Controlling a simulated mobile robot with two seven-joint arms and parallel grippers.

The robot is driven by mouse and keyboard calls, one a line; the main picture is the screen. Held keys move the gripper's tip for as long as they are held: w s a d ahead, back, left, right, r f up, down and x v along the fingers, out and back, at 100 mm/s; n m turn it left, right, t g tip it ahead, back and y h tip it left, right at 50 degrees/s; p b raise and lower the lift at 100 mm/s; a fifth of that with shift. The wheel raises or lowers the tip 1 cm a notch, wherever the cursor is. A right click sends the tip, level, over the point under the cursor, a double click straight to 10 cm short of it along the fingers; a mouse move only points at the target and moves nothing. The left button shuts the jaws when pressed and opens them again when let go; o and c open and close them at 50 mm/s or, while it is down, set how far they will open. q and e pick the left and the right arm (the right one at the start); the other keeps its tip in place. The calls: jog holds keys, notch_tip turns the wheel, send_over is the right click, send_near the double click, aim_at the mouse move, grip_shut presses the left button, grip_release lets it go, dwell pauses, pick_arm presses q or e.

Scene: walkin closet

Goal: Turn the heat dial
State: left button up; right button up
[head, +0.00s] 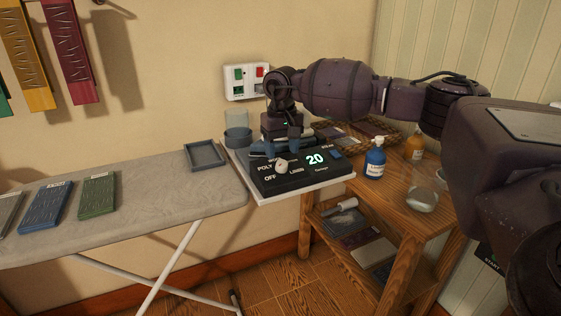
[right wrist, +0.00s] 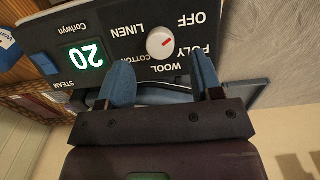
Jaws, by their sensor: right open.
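The heat dial is a round white knob (head: 281,167) on a black control panel (head: 312,178) with a green "20" display. In the right wrist view the dial (right wrist: 160,43) has a short red mark slanting toward the upper right, on the side of OFF. The words OFF, POLY, WOOL, COTTON and LINEN ring it. My right gripper (head: 282,148) points down at the panel just behind the dial. Its blue fingers (right wrist: 162,62) are open and apart, with the dial just beyond the tips and nothing between them. My left gripper is out of view.
The panel is on a white shelf (head: 305,191) at the end of the ironing board (head: 150,190). A grey tray (head: 205,155) is left of it. A blue bottle (head: 375,160) and a glass jar (head: 423,198) stand on the wooden table to the right.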

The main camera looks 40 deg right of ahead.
aim_at(282, 162)
notch_tip(282, 162, down, 3)
jog(key=shift+f, duration=0.35)
jog(key=c, duration=0.9)
